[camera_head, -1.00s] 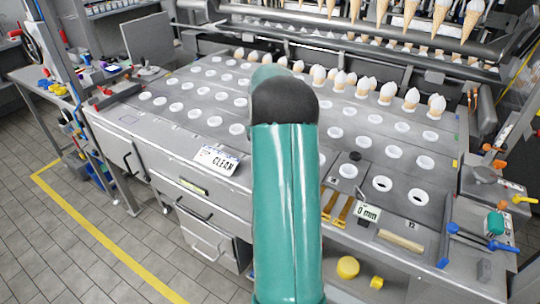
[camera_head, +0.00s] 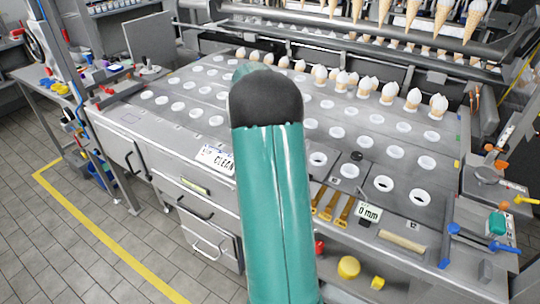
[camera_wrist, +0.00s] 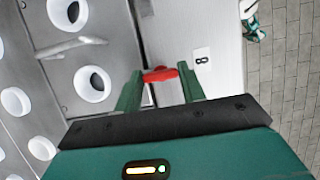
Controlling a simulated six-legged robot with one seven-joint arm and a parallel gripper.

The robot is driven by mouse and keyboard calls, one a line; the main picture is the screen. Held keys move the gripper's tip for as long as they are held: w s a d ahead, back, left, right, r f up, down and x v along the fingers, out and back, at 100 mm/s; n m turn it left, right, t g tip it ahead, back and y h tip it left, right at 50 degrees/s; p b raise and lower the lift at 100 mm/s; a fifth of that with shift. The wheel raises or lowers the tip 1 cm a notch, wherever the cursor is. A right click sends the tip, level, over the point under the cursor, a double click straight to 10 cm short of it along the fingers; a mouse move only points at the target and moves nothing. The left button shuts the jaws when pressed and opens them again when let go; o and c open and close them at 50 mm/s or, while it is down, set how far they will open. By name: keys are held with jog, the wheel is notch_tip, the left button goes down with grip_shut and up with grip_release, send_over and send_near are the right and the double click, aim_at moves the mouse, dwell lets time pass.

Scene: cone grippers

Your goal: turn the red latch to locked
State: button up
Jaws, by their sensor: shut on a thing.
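The red latch (camera_wrist: 160,74) shows in the wrist view as a small red handle between my fingertips, at the edge of the grey machine top. My gripper (camera_wrist: 160,87) has green fingers on both sides of it and is shut on it. The fingers hide part of the latch, and I cannot tell its exact angle. In the head view my own arm hides the gripper and the latch.
A label reading 8 (camera_wrist: 202,60) is on the panel beside the latch. White cups with dark holes (camera_wrist: 92,84) are to its left. In the head view a yellow knob (camera_head: 349,267) and a small red part (camera_head: 319,247) stick out at the front edge. Tiled floor lies in front.

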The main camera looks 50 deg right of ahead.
dwell(0.4)
jog(key=o, duration=1)
jog(key=v, duration=1.3)
jog(key=shift+a+r, duration=0.1)
jog(key=shift+r, duration=0.25)
